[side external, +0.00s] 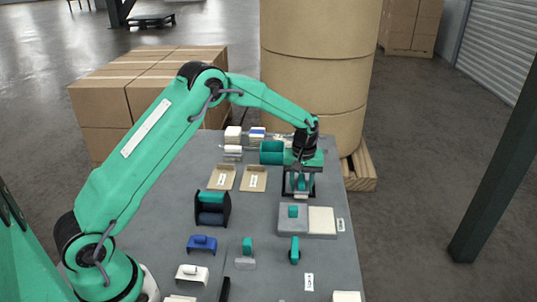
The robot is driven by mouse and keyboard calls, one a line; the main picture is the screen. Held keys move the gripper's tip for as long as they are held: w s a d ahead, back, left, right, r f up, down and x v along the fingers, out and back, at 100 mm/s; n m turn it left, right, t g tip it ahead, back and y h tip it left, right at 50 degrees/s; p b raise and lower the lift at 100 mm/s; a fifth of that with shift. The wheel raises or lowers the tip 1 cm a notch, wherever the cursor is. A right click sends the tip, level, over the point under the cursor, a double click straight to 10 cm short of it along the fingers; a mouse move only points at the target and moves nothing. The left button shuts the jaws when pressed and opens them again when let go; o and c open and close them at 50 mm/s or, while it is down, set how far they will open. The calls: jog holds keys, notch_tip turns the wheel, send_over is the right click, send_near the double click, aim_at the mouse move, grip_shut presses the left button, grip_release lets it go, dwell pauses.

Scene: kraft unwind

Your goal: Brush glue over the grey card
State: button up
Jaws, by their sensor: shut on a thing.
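The grey card (284,222) lies on a pad near the right side of the table, beside a cream card (321,219). A small teal block (293,211) shows on the grey card. My gripper (301,186) is behind the grey card, over a dark-framed holder (314,189). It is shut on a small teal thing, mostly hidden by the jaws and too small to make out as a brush. It appears apart from the grey card. I cannot make out any glue.
Two tan cards (222,177) lie left of the gripper. A black-sided roller stand (212,210), a blue piece (202,244), a white piece (192,273) and a teal-handled tool (294,250) stand nearer. A teal cylinder (271,152) is behind. Bare table shows between them.

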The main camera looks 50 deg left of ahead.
jog(key=shift+f, duration=0.35)
dwell(0.4)
jog(key=shift+w+a, duration=1.25)
jog(key=shift+a, duration=0.05)
jog(key=shift+w+a, duration=0.1)
jog(key=shift+w+a, duration=1.15)
jog(key=shift+w, duration=0.05)
jog(key=shift+a, duration=0.1)
jog(key=shift+w+a, duration=1.2)
jog(key=shift+w, duration=0.05)
jog(key=shift+s+d, duration=0.1)
